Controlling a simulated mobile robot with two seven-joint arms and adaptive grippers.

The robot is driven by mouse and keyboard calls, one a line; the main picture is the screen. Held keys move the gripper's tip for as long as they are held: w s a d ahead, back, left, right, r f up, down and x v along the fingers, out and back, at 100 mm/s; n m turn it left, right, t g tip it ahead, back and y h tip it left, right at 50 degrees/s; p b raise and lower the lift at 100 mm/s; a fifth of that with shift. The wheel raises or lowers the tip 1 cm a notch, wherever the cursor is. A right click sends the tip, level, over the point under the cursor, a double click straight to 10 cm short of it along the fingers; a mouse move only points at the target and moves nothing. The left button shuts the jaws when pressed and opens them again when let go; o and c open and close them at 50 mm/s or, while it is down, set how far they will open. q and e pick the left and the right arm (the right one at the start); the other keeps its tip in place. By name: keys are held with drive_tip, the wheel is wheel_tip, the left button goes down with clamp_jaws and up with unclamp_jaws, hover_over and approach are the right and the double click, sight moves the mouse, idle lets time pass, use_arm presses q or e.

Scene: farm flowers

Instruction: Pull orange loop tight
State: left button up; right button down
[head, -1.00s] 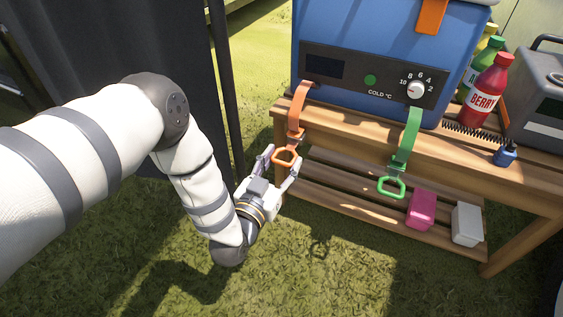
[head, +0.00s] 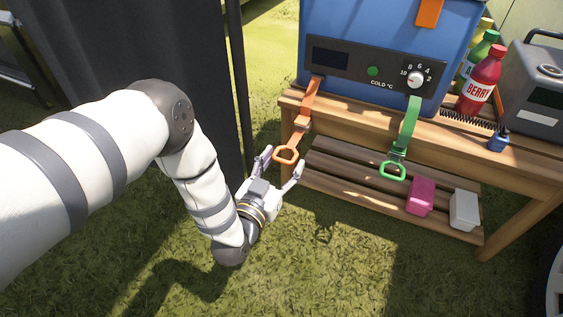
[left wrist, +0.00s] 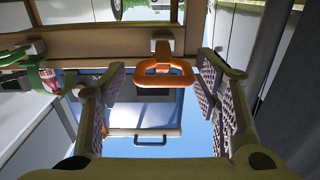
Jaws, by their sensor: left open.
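The orange loop (head: 286,155) hangs at the end of an orange strap (head: 306,110) from the front of the blue cooler (head: 350,22). The strap slants down and left past the table's front edge. My left gripper (head: 282,163) is open, with one finger on each side of the loop in the head view. In the left wrist view, the orange loop (left wrist: 165,80) shows between the spread fingers (left wrist: 162,108), with visible gaps on both sides. Whether any part touches it I cannot tell. My right gripper is out of view.
A green strap with a green loop (head: 393,171) hangs to the right. The wooden table (head: 440,135) has a lower slatted shelf with a pink box (head: 421,196) and a white box (head: 464,210). Bottles (head: 480,85) stand right of the cooler. Grass in front is clear.

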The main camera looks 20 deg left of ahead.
use_arm(q)
drive_tip(key=s, duration=1.1)
drive_tip(key=shift+s+r, duration=0.15)
drive_tip(key=shift+s, duration=0.15)
